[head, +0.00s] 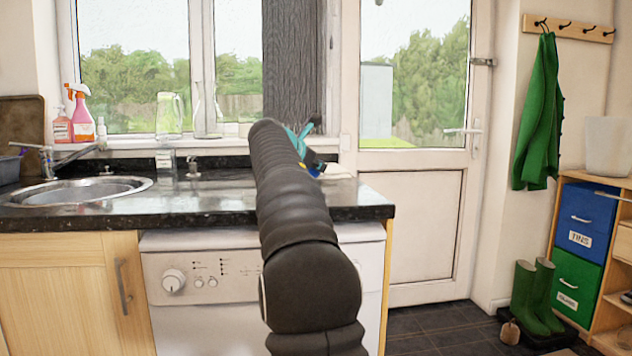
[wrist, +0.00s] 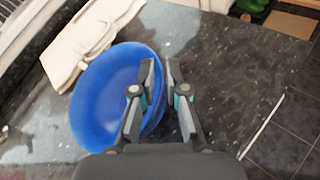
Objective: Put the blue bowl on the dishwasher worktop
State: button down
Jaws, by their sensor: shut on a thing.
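The blue bowl (wrist: 100,90) is in the wrist view, with its right-hand rim between the two fingers of my gripper (wrist: 162,68). My gripper is shut on that rim. The bowl is over the dark speckled worktop (wrist: 225,70); I cannot tell whether it touches it. In the head view only a sliver of the bowl (head: 315,173) shows beside my gripper (head: 312,158), behind my dark arm. The worktop (head: 215,200) runs above the white dishwasher (head: 205,262), and my arm hides part of both.
A pale, cloth-like thing (wrist: 85,45) lies beside the bowl in the wrist view. A sink (head: 80,188) is at the left, a glass jug (head: 168,115) near the window. The worktop left of my arm is mostly clear; its right end is near the door (head: 415,215).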

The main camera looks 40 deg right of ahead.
notch_tip(320, 180, down, 3)
jog(key=shift+f+b, duration=0.2)
jog(key=shift+b, duration=0.5)
jog(key=c, duration=1.2)
grip_release()
jog(key=v, duration=1.1)
jog(key=shift+a+r, duration=0.15)
jog(key=shift+a, duration=0.15)
jog(key=shift+s+a, duration=0.1)
jog(key=shift+a, duration=0.1)
